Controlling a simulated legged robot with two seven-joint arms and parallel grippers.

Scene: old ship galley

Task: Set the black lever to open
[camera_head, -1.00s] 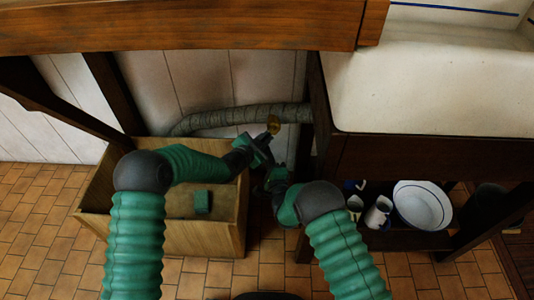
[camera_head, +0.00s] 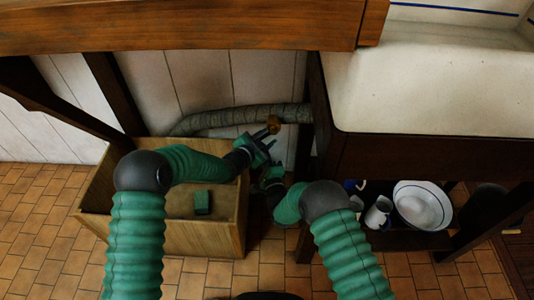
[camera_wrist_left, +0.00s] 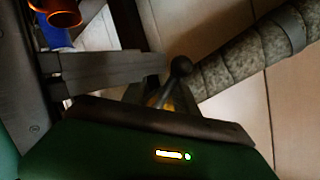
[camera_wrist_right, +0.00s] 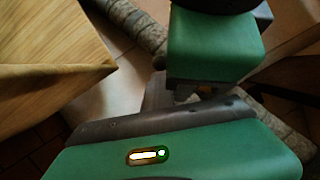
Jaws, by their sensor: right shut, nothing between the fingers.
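The black lever (camera_wrist_left: 181,67) has a round knob and shows in the left wrist view, beside the ribbed grey hose. In the head view a brass fitting (camera_head: 273,124) sits at the hose's right end; the lever itself is not clear there. My left gripper (camera_head: 268,149) is open just below the brass fitting. In the left wrist view its finger reaches close to the lever's knob; I cannot tell whether they touch. My right gripper (camera_head: 272,173) is shut and empty, just below the left one. The right wrist view does not clearly show the lever.
The grey hose (camera_head: 225,118) runs along the panelled wall. A wooden crate (camera_head: 170,240) with a green block (camera_head: 202,202) stands below my left arm. The white sink (camera_head: 430,80) is at right. A bowl (camera_head: 422,205) and a mug (camera_head: 378,212) stand on the shelf below.

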